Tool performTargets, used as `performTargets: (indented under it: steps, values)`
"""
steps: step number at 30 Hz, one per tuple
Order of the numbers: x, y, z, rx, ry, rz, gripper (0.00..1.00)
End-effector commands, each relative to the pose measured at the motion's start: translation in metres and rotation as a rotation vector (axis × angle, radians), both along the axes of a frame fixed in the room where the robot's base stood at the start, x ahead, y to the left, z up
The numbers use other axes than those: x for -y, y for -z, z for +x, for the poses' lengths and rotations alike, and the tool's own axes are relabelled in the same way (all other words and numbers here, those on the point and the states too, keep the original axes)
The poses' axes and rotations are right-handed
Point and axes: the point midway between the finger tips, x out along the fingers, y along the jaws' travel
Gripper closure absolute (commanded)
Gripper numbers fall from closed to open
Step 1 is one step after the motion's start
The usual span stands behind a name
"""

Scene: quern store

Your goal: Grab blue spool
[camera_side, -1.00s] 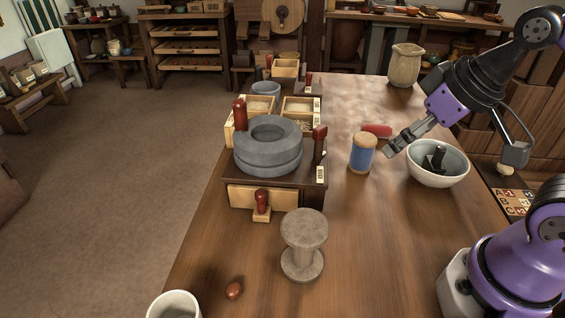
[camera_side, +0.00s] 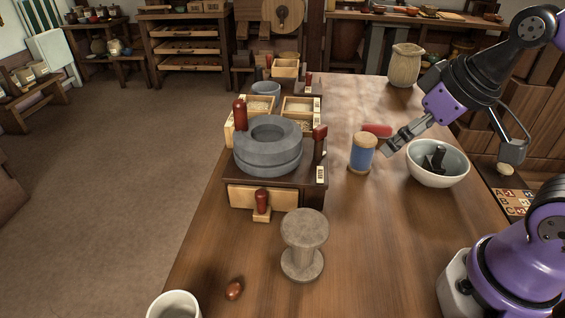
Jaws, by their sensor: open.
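The blue spool (camera_side: 361,155) stands upright on the wooden table, with pale wooden ends and blue thread around its middle. My gripper (camera_side: 386,151) is just to the right of the spool, coming down at a slant from the upper right. It is open and holds nothing that I can see. Its tips look very close to the spool's right side; I cannot tell whether they touch it. One finger partly hides the other.
A white bowl (camera_side: 437,177) with a dark object in it stands right of the gripper. A red cylinder (camera_side: 377,130) lies behind the spool. The grey quern (camera_side: 268,158) on its wooden box is to the left. A pale spool-shaped stand (camera_side: 303,258) is in front.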

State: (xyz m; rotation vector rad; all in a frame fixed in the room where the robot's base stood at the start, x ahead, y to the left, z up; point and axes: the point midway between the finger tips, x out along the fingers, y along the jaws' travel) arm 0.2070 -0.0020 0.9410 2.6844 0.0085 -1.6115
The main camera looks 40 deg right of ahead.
Motion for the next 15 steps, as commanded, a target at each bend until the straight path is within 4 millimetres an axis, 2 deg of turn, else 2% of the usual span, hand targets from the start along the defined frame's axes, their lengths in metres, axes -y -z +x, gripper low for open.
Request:
performTargets:
  steps: [5, 9, 15]
  values:
    - [0.025, 0.015, 0.034, -0.031, -0.058, -0.025, 0.13]
    - [0.058, 0.036, 0.065, -0.026, -0.126, -0.017, 0.13]
    - [0.095, 0.059, 0.086, 0.018, -0.177, 0.007, 0.13]
